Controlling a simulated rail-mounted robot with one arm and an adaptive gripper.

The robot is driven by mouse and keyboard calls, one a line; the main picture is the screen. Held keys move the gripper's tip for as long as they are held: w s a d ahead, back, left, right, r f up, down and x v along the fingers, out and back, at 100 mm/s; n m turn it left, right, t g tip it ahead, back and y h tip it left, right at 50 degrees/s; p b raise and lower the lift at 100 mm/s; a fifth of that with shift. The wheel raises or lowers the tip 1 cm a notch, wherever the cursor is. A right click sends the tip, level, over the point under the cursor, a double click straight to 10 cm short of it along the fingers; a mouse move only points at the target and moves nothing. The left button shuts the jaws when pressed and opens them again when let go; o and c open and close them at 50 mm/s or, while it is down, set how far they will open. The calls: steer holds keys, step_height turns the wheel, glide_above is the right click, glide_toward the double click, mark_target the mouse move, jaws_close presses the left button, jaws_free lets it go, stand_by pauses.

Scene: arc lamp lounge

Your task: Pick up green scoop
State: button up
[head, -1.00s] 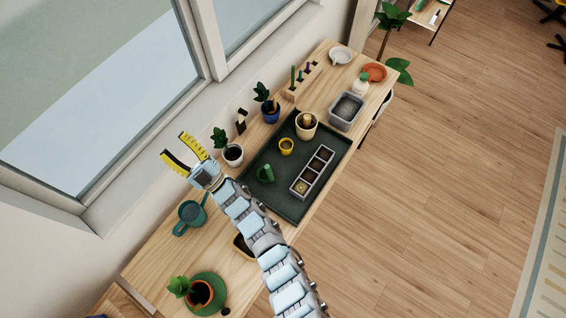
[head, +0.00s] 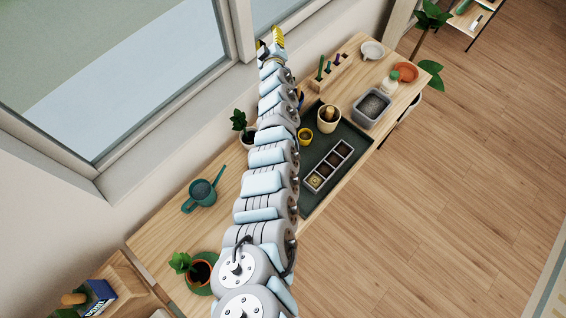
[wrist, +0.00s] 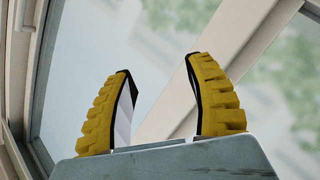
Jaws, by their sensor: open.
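The green scoop is not visible now; a small green object that looks like it lay on the dark tray (head: 352,133) a second ago, and my arm covers that spot. My gripper (head: 270,42) is raised at the far end of my arm, in front of the window and above the table's back side. In the wrist view its two yellow ribbed fingers (wrist: 158,68) stand apart with nothing between them, facing window glass and frame.
The tray holds a seedling box (head: 328,167), a yellow pot (head: 305,135) and a cream pot (head: 329,118). A tool block (head: 328,78), a grey bin (head: 371,107) and a teal watering can (head: 201,194) stand on the wooden table (head: 160,232). The window wall is close behind.

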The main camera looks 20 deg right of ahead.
steer(key=s+d+f+m+g+h, duration=0.1)
steer(key=s+d+m+g+h, duration=0.3)
steer(key=d, duration=0.6)
steer(key=s+d+f+m+g+b, duration=0.1)
steer(key=s+d+f+m+g, duration=0.1)
steer(key=s+f+g, duration=0.4)
steer(key=s+a+f+m+g+y+b, duration=0.1)
steer(key=s+a+f+g+y, duration=0.25)
steer(key=s+a, duration=0.6)
steer(key=s+a+f+m+g+y+b, duration=0.1)
steer(key=s+a+f+g+y, duration=0.25)
steer(key=s+a, duration=0.65)
steer(key=shift+t, duration=0.3)
steer(key=f+b, duration=0.2)
steer(key=f, duration=0.1)
steer(key=f+b, duration=0.3)
steer(key=f, duration=0.1)
steer(key=w+f+b, duration=0.1)
steer(key=f+b, duration=0.2)
steer(key=f, duration=0.1)
steer(key=shift+d+f, duration=0.25)
steer(key=shift+d, duration=0.1)
steer(key=shift+w+d+f+b, duration=0.1)
steer(key=shift+f+b, duration=0.2)
steer(key=shift+f, duration=1.2)
steer(key=shift+w+d+f+b, duration=0.1)
steer(key=shift+f+b, duration=0.2)
steer(key=shift+f, duration=1.15)
jaws_close()
